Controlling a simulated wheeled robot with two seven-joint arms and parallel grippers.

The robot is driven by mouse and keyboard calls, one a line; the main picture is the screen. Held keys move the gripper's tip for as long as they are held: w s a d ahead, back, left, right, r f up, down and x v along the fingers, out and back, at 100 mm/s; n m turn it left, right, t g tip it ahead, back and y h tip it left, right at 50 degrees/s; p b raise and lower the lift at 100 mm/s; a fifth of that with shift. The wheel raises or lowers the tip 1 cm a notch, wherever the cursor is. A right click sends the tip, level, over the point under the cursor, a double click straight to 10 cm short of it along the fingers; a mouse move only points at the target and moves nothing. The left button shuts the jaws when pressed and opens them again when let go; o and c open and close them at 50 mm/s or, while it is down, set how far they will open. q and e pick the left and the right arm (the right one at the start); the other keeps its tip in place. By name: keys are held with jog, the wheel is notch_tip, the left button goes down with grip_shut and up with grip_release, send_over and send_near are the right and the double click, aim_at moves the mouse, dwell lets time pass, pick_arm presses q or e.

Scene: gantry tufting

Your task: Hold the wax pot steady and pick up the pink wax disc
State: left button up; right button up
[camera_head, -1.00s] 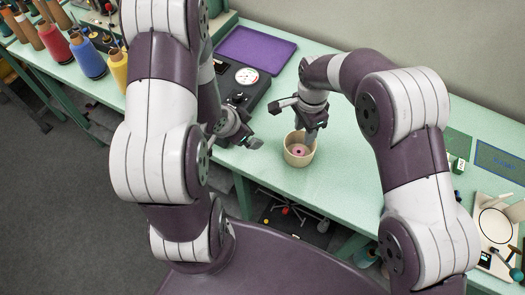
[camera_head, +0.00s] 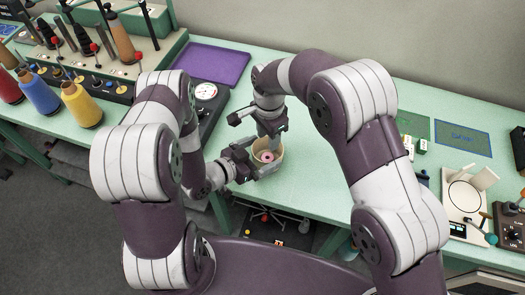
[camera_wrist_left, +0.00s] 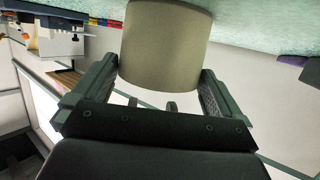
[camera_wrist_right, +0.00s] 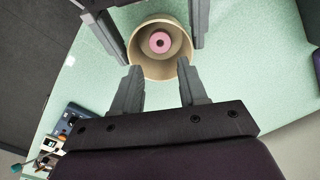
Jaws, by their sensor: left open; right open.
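The beige wax pot (camera_head: 277,156) stands upright near the front edge of the table. The pink wax disc (camera_head: 267,157) lies inside it; in the right wrist view the disc (camera_wrist_right: 160,42) sits at the pot's bottom, with a small dark centre. My left gripper (camera_head: 252,164) is open at the pot's side; in the left wrist view its fingers stand on either side of the pot wall (camera_wrist_left: 165,45). My right gripper (camera_head: 270,132) is open and points down above the pot. In the right wrist view its fingertips (camera_wrist_right: 158,75) are near the rim, and it holds nothing.
A purple tray (camera_head: 213,62) lies at the back, beside a black device with a white dial (camera_head: 206,92). Yarn cones (camera_head: 80,105) stand at the left. A scale (camera_head: 464,197) and mats (camera_head: 461,137) are at the right.

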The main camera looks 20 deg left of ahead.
aim_at(266, 156)
pick_arm(q)
jog(key=shift+w+d+f, duration=0.2)
jog(key=shift+w+d, duration=0.1)
jog(key=shift+w, duration=0.2)
jog(key=c, duration=0.7)
pick_arm(e)
jog(key=shift+o, duration=0.2)
jog(key=shift+a+r, duration=0.1)
jog(key=shift+r, duration=0.1)
pick_arm(q)
jog(key=shift+s+d+r, duration=0.1)
jog(key=shift+s+d, duration=0.05)
jog(key=shift+s, duration=0.1)
pick_arm(e)
jog(key=f+n, duration=0.3)
jog(key=n, duration=0.7)
jog(key=f+n, duration=0.3)
jog(key=n, duration=0.7)
jog(key=f+n, duration=0.4)
jog(key=n, duration=0.6)
jog(key=shift+s, duration=0.35)
pick_arm(q)
jog(key=shift+w, duration=0.1)
pick_arm(e)
jog(key=shift+w+a, duration=0.1)
jog(key=shift+c, duration=1)
jog(key=c, duration=0.5)
